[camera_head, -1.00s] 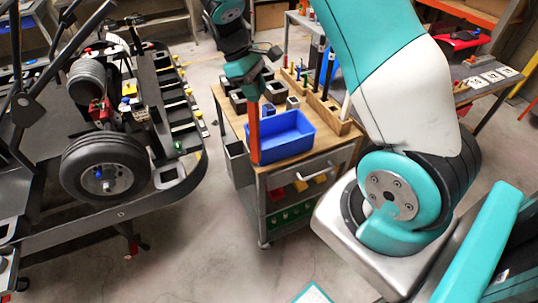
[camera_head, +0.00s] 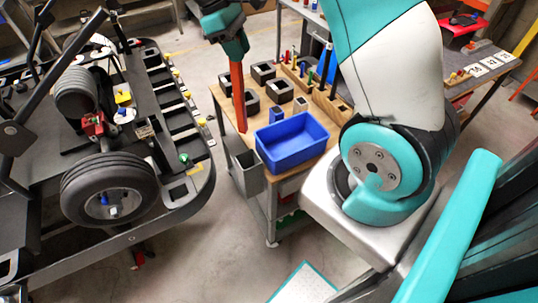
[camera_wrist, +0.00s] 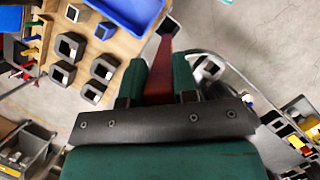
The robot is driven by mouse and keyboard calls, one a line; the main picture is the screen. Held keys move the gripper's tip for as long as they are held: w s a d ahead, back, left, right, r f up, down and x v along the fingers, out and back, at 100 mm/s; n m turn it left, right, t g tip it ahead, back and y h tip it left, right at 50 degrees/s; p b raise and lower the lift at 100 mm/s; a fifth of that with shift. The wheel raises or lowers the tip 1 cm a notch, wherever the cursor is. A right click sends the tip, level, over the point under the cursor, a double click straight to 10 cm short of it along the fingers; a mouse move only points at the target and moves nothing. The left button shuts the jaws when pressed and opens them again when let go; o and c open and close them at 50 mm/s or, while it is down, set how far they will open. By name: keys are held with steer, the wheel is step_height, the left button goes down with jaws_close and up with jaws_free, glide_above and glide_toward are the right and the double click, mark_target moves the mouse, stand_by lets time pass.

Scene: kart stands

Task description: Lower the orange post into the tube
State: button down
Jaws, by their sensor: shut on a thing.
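My gripper (camera_head: 233,52) is shut on the orange post (camera_head: 237,96), which hangs down, slightly tilted in the head view. The grey square tube (camera_head: 245,172) is upright on the left side of the cart, beside the blue bin. The post's lower end shows just above and near the tube's open mouth. In the wrist view the post (camera_wrist: 160,72) runs out between the green fingers of my gripper (camera_wrist: 157,88). Its far end lies close to the dark mouth of the tube (camera_wrist: 170,24). The exact gap between them cannot be told.
A blue bin (camera_head: 292,145) stands on the cart top (camera_head: 225,105) right next to the tube. Several dark square blocks and a wooden rack (camera_head: 317,92) of upright pegs are behind it. A kart with a black wheel (camera_head: 109,188) is at the left, with a floor gap between.

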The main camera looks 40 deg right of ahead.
mark_target(243, 86)
step_height(243, 86, down, 10)
steer(key=b, duration=0.9)
stand_by(0.3)
